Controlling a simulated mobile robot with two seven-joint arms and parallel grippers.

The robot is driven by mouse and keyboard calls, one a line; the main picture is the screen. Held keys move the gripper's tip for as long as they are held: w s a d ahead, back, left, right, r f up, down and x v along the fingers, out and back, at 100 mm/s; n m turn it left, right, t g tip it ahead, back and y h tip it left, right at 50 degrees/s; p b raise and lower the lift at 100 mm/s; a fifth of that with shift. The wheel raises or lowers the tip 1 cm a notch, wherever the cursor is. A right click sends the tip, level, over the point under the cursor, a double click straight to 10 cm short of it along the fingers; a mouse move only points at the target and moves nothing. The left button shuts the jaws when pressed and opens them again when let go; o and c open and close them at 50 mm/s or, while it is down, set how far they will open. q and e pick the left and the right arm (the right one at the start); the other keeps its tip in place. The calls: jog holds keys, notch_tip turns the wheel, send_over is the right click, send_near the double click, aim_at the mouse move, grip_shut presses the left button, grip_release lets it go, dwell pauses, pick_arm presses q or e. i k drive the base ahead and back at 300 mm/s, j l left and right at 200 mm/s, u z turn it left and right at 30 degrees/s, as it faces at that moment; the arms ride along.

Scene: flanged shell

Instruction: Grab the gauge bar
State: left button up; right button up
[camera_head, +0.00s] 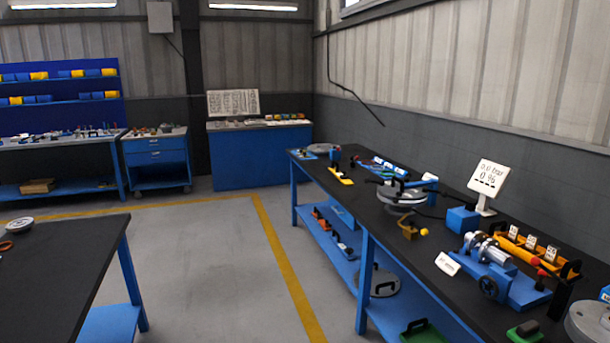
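I cannot tell for certain which thing is the gauge bar. A long dark workbench (345,205) on blue legs at the right holds the likely items. A small yellow piece with a dark upright part (341,174) lies near its far end. A round grey flanged part with a dark handle (402,195) sits mid-bench. A silver cylinder (487,247) rests on a blue fixture with a black handwheel. A yellow-orange rack with white labels (530,251) stands behind it. Neither of my grippers is in view.
A white display (489,178) reading 0.0 bar stands behind a blue box (462,219). Another dark table (60,260) fills the lower left. The grey floor (205,270) between them is open. Blue cabinets (260,155) stand at the back.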

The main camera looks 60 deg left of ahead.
aim_at(334, 170)
jog(key=u, duration=1.8)
jog(key=i+j+u, duration=0.35)
jog(key=i, duration=0.4)
jog(key=i+u, duration=0.35)
jog(key=i, duration=1.8)
jog(key=i+j, duration=0.1)
jog(key=i, duration=1.25)
jog(key=i+z, duration=0.4)
jog(key=i+j+z, duration=0.65)
jog(key=i+z, duration=0.15)
jog(key=i+j+z, duration=0.35)
jog(key=i+j, duration=0.05)
jog(key=j, duration=0.05)
